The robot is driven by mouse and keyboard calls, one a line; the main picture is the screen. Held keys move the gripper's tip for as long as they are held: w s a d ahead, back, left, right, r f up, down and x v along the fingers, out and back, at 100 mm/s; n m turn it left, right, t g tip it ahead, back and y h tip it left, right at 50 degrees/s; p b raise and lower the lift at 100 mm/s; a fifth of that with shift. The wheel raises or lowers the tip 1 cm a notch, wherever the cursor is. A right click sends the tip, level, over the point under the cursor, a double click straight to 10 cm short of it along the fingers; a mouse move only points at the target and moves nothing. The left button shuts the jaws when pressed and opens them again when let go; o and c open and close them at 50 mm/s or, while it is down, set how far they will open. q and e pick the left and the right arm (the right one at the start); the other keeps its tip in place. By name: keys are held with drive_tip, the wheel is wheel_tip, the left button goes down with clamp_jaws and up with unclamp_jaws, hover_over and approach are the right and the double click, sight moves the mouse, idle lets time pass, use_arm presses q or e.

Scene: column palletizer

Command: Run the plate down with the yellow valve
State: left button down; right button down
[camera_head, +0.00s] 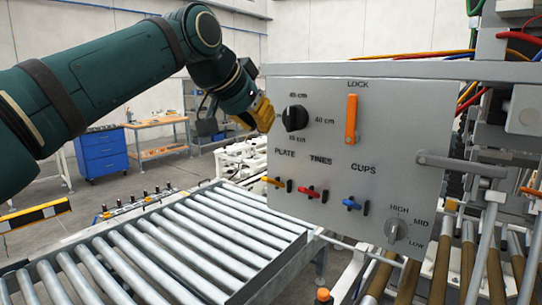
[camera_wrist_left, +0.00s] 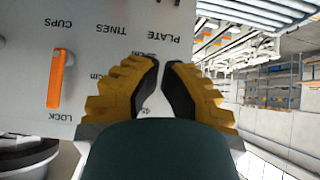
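The yellow valve (camera_head: 273,182) is a small lever under the PLATE label, at the lower left of the grey control panel (camera_head: 400,110). My left gripper (camera_head: 266,113) is above it, by the panel's left edge near the black dial (camera_head: 294,118). In the left wrist view the gripper (camera_wrist_left: 161,64) faces the panel, with a narrow gap between its yellow fingers and nothing held. The PLATE label is upside down at the top there, and the yellow valve does not show. I cannot make out the plate itself. My right gripper is not in view.
A red valve (camera_head: 308,192) and a blue valve (camera_head: 352,204) sit right of the yellow one. An orange LOCK lever (camera_head: 351,119) and a grey selector knob (camera_head: 396,230) are on the same panel. A roller conveyor (camera_head: 165,245) runs below left.

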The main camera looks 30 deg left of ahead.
use_arm(q)
hover_over(274, 182)
drive_tip(key=w, duration=0.2)
wheel_tip(274, 182, down, 7)
drive_tip(key=shift+w+f, duration=0.15)
drive_tip(key=shift+s+f+b, duration=0.55)
drive_tip(key=shift+s+f, duration=0.15)
drive_tip(key=shift+f, duration=0.3)
drive_tip(key=shift+s+f, duration=0.4)
drive_tip(key=shift+s, duration=0.05)
drive_tip(key=shift+f, duration=0.15)
